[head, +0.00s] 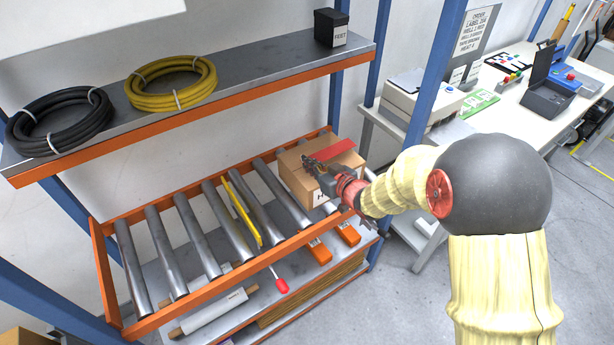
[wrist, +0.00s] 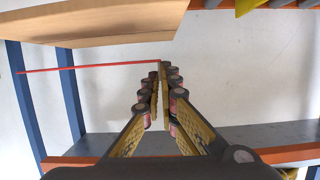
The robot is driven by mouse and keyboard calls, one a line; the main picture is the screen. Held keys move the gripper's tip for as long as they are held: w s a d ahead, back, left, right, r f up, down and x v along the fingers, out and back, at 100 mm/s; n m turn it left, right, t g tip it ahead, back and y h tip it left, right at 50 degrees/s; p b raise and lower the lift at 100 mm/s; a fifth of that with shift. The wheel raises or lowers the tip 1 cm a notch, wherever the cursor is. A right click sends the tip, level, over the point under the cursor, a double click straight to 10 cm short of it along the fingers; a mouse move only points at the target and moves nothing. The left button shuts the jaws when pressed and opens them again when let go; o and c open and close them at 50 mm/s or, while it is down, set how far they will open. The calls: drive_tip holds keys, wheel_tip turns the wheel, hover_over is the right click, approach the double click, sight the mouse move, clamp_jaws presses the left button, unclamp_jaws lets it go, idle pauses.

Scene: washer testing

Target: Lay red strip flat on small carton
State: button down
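The red strip (head: 338,149) shows over the top of the small brown carton (head: 293,170), which sits on the roller rack. In the wrist view the strip (wrist: 90,68) is a thin edge-on line. It runs from the left to my fingertips, with a visible gap between it and the carton (wrist: 95,25). My gripper (head: 308,163) is over the carton's top. In the wrist view my gripper (wrist: 162,75) has its fingertips nearly together, closed at the strip's end. The fingers hide that end of the strip.
A yellow bar (head: 243,212) lies across the rollers (head: 205,240) left of the carton. Above is a shelf (head: 255,72) with black hose (head: 60,120), yellow hose (head: 170,85) and a black bin (head: 330,28). A blue post (head: 432,75) and a workbench (head: 500,125) stand right.

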sight(307, 180)
drive_tip(key=shift+a+f, duration=0.4)
drive_tip(key=shift+f, duration=0.05)
drive_tip(key=shift+a+f+b, duration=0.1)
drive_tip(key=shift+f+b, duration=0.85)
drive_tip(key=shift+f, duration=0.6)
drive_tip(key=shift+f, duration=0.3)
drive_tip(key=c, duration=2.1)
unclamp_jaws()
drive_tip(key=shift+r, duration=0.1)
drive_tip(key=shift+o, duration=0.3)
